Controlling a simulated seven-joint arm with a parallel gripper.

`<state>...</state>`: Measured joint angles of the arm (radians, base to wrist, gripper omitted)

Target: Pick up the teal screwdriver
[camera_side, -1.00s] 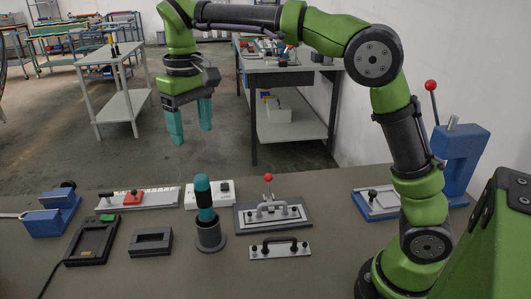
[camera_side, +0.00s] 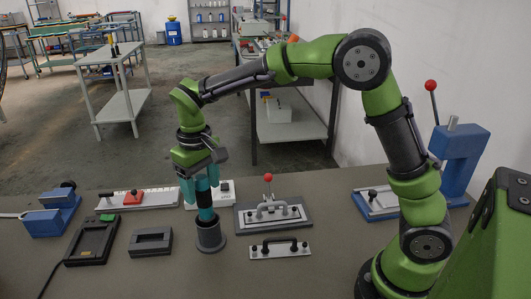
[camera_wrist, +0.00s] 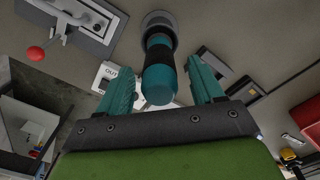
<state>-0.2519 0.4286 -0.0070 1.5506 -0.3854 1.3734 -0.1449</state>
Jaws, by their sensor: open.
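The teal screwdriver (camera_side: 206,214) stands upright in a dark grey round holder (camera_side: 210,238) on the bench, handle up, with a black band on the handle. My gripper (camera_side: 200,197) is lowered over it, its teal fingers pointing down at the handle. In the wrist view the screwdriver (camera_wrist: 159,77) lies between the two spread fingers of my gripper (camera_wrist: 162,85), with a visible gap on each side. The fingers are open and hold nothing. In the side view the fingers partly hide the upper handle.
A white socket box (camera_side: 224,193) stands close behind the screwdriver. A plate with a red-knobbed clamp (camera_side: 270,215) is to the right, with a handled plate (camera_side: 280,248) in front of it. A dark grey block (camera_side: 151,241) and a black frame (camera_side: 92,240) lie to the left.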

